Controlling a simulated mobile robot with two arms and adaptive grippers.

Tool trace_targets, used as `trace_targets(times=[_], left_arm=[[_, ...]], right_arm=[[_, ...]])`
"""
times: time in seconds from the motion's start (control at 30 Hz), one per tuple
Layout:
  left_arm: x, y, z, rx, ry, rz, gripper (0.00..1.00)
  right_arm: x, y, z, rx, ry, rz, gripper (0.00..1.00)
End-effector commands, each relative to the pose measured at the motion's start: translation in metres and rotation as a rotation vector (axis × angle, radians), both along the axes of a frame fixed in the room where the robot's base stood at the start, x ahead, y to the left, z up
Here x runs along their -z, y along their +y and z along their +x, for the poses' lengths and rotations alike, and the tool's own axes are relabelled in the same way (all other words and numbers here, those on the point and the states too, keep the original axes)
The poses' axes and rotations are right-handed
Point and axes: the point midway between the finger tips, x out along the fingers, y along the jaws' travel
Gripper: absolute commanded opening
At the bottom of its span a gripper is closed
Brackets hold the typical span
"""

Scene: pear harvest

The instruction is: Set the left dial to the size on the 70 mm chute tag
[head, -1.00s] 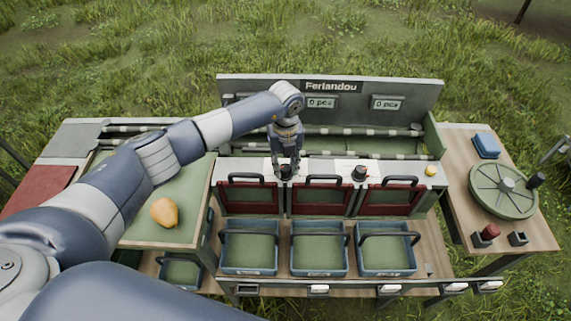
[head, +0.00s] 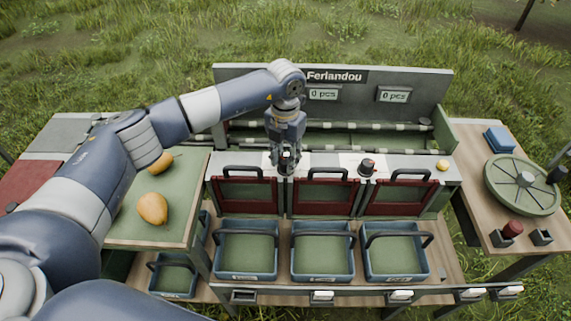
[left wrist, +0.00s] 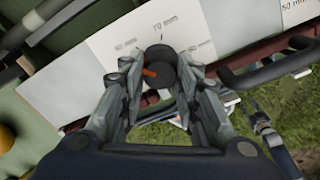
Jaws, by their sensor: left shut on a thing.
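The left dial (left wrist: 160,66) is a dark round knob with an orange pointer mark, on a white plate (left wrist: 104,52) with printed sizes. A "70 mm" mark is at the top of its scale, with fainter marks on both sides. The orange mark lies on the knob's left side in the left wrist view. My left gripper (head: 286,163) points down over this dial and is shut on it; its fingers (left wrist: 161,85) flank the knob in the left wrist view. The right dial (head: 367,167) stands free. The chute tags are too small to read. My right gripper is out of view.
Red-framed gates (head: 322,193) with dark handles stand in front of the dials, above blue crates (head: 323,277). Pears (head: 152,208) lie on the left tray. A green wheel (head: 522,184) is on the right table. Two displays (head: 323,94) read 0 pcs.

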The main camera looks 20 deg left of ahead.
Motion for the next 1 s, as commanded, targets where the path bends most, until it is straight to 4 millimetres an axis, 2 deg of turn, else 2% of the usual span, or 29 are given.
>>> trace_targets(times=[0.03, 0.4, 1.0], left_arm=[[0.005, 0.0, 0.001, 0.044, -0.003, -0.001, 0.06], [0.004, 0.001, 0.001, 0.396, -0.002, 0.0, 0.06], [0.002, 0.002, 0.002, 0.956, -0.003, 0.0, 0.06]], right_arm=[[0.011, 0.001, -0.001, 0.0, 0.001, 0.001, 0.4], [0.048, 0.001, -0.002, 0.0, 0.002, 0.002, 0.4], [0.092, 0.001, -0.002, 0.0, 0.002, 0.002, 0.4]])
